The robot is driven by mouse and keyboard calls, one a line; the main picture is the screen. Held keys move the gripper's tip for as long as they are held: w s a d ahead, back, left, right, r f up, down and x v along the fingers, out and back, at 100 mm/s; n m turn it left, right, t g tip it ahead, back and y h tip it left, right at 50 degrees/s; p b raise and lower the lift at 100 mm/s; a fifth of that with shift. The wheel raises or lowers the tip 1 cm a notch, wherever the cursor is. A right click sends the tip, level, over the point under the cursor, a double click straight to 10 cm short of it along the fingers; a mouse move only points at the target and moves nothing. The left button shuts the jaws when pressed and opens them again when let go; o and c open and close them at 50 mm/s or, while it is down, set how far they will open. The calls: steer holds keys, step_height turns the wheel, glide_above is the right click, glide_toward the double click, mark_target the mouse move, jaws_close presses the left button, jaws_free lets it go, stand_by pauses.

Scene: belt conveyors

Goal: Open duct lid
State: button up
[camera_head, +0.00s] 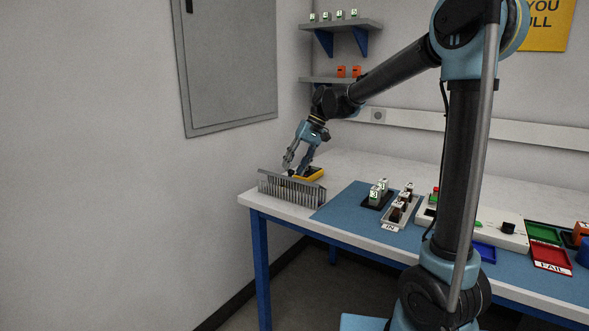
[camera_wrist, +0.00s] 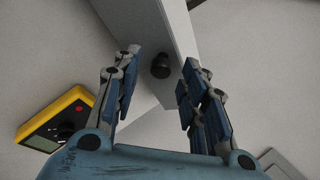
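A grey slotted wiring duct (camera_head: 290,191) with comb-like sides stands at the near left corner of the table. In the wrist view, a long pale grey bar (camera_wrist: 158,30), which looks like its lid, runs down from the top edge. A small black knob (camera_wrist: 161,67) sits on it. My gripper (camera_head: 294,168) is just above and behind the duct, pointing down. In the wrist view my gripper (camera_wrist: 158,72) is open, and the knob shows between its two fingers with a gap on both sides. I cannot tell how far below the fingertips the knob is.
A yellow meter (camera_head: 309,174) lies right behind the duct; it shows at the left in the wrist view (camera_wrist: 58,119). A blue mat (camera_head: 345,206) with relay holders (camera_head: 398,213) lies to the right. A wall cabinet (camera_head: 230,65) hangs at the left. The table behind the mat is clear.

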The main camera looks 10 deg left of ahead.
steer(key=shift+s+a+f, duration=0.1)
steer(key=shift+a+f, duration=0.1)
steer(key=shift+f, duration=0.25)
jaws_close()
steer(key=shift+w+d+f+m+g+y, duration=0.15)
steer(key=shift+w+d+m+g+y, duration=0.15)
steer(key=shift+w+g+y, duration=0.6)
steer(key=shift+w+d+f+m+g+y, duration=0.15)
steer(key=shift+w+d+g+y, duration=0.2)
steer(key=shift+g, duration=1.1)
steer(key=shift+w+d+f+m+g+y, duration=0.1)
steer(key=shift+w+d+m+g+y, duration=0.25)
steer(key=shift+w+g, duration=0.65)
steer(key=shift+s, duration=0.2)
